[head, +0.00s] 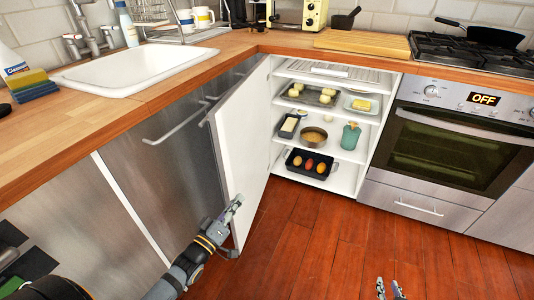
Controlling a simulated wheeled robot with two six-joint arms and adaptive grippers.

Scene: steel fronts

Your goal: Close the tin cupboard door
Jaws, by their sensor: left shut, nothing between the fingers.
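The tin cupboard door (247,140) stands wide open, swung out to the left with its white inner face showing. The cupboard (343,172) behind it is open, with shelves of tins, food and dishes in view. My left gripper (238,201) is shut and empty at the low part of the door's free edge; I cannot tell whether it touches the door. My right gripper (390,286) is at the bottom edge of the head view, with its two fingertips apart and nothing between them.
A steel oven (445,150) stands right of the cupboard. Steel fronts with bar handles (175,127) run along the left, under the wooden worktop (130,95) and white sink (135,72). The red wooden floor (320,240) before the cupboard is clear.

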